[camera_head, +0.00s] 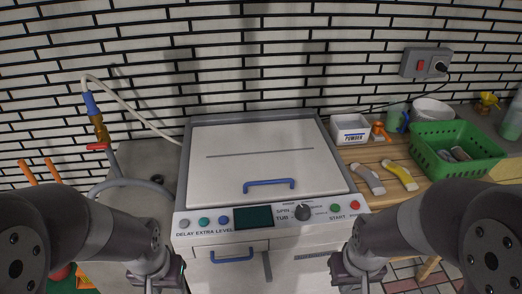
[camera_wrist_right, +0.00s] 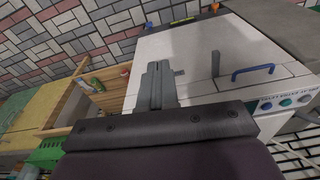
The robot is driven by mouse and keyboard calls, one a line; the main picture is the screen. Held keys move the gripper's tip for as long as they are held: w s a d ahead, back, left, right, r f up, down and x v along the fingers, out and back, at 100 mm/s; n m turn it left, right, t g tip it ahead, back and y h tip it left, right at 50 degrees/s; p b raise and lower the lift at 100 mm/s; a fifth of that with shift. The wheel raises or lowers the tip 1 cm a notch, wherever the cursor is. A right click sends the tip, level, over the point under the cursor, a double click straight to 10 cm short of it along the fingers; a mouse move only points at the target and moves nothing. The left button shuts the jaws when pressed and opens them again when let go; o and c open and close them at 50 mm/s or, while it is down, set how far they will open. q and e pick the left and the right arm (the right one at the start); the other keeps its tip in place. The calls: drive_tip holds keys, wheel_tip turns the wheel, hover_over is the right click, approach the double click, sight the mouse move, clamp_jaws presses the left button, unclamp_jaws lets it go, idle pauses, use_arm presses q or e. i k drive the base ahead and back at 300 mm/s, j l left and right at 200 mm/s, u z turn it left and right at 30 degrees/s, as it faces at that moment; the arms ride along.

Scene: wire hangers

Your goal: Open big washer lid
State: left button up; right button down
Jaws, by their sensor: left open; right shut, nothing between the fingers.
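The big washer (camera_head: 260,232) stands in the middle of the head view, its control panel along the front. Its white lid (camera_head: 255,150) lies flat and closed on top, with a blue handle (camera_head: 270,185) near the front edge. My right gripper (camera_head: 354,284) is low at the right front corner. In the right wrist view its fingers (camera_wrist_right: 157,82) are shut and empty, apart from the handle.
A second blue handle (camera_head: 232,257) is on the washer's front. A wooden table on the right bears a powder box (camera_head: 350,129), a green basket (camera_head: 456,149) and a yellow-handled tool (camera_head: 400,175). A hose (camera_head: 130,93) hangs at left. Space above the lid is clear.

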sight(259, 162)
drive_tip(key=i+j, duration=0.2)
drive_tip(key=j, duration=0.2)
drive_tip(key=i+j, duration=0.15)
drive_tip(key=j, duration=0.25)
drive_tip(key=i+j, duration=0.2)
drive_tip(key=j, duration=0.2)
drive_tip(key=u, duration=0.05)
